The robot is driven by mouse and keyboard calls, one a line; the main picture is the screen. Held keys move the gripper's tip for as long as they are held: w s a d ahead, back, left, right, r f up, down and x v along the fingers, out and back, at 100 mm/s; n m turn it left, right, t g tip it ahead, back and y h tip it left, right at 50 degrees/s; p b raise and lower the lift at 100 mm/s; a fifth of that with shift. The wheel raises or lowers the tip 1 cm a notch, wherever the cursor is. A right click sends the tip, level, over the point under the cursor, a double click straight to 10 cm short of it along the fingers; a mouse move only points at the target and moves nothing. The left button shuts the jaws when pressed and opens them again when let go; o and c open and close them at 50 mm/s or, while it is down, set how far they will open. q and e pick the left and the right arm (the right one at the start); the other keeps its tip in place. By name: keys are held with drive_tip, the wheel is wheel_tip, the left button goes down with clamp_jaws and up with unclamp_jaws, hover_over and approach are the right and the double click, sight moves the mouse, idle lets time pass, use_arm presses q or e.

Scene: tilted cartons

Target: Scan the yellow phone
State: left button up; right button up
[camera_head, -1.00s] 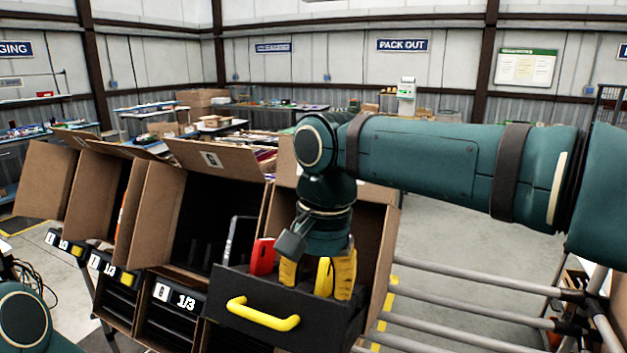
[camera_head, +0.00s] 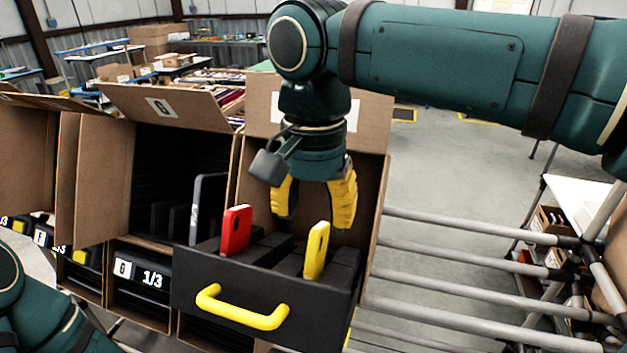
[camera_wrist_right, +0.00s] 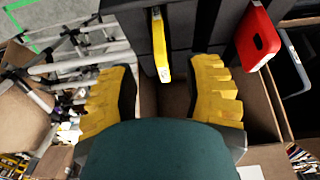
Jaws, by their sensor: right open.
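The yellow phone (camera_head: 316,250) stands upright in a slot of the black drawer (camera_head: 205,275), its top sticking out. It also shows in the right wrist view (camera_wrist_right: 159,45), between and beyond the fingertips. My right gripper (camera_head: 314,210) has yellow fingers, points down and is open and empty. It is above and behind the yellow phone, apart from it; in the wrist view (camera_wrist_right: 166,75) the fingers are spread to either side. A red phone (camera_head: 235,230) stands in the drawer to the left. My left gripper is not in view.
The drawer has a yellow handle (camera_head: 242,308) and projects from a tilted open carton (camera_head: 376,190). A grey device (camera_head: 207,205) stands upright in the carton to the left. Grey pipe rails (camera_head: 470,270) run at the right. Open carton flaps (camera_head: 165,105) rise at the left.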

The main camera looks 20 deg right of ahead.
sight(314, 236)
wheel_tip(314, 236, down, 7)
drive_tip(key=shift+r+b, duration=0.1)
drive_tip(key=shift+b, duration=0.5)
clamp_jaws()
idle(0.3)
drive_tip(key=shift+w+d+r+p, duration=0.35)
drive_tip(key=shift+w+r+p, duration=0.15)
drive_tip(key=shift+r+p, duration=0.7)
drive_tip(key=shift+w+d+r+p, duration=0.35)
drive_tip(key=shift+w+r+p, duration=0.2)
drive_tip(key=shift+r+p, duration=0.65)
drive_tip(key=shift+w+d+r+p, duration=0.35)
drive_tip(key=shift+w+r+p, duration=0.15)
drive_tip(key=shift+r+p, duration=0.7)
drive_tip(key=shift+w+d+r+p, duration=0.2)
drive_tip(key=shift+w+r+p, duration=0.05)
drive_tip(key=shift+r+p, duration=0.35)
drive_tip(key=shift+w+d+r+p, duration=0.15)
drive_tip(key=shift+w+r+p, duration=0.1)
drive_tip(key=shift+r+p, duration=0.3)
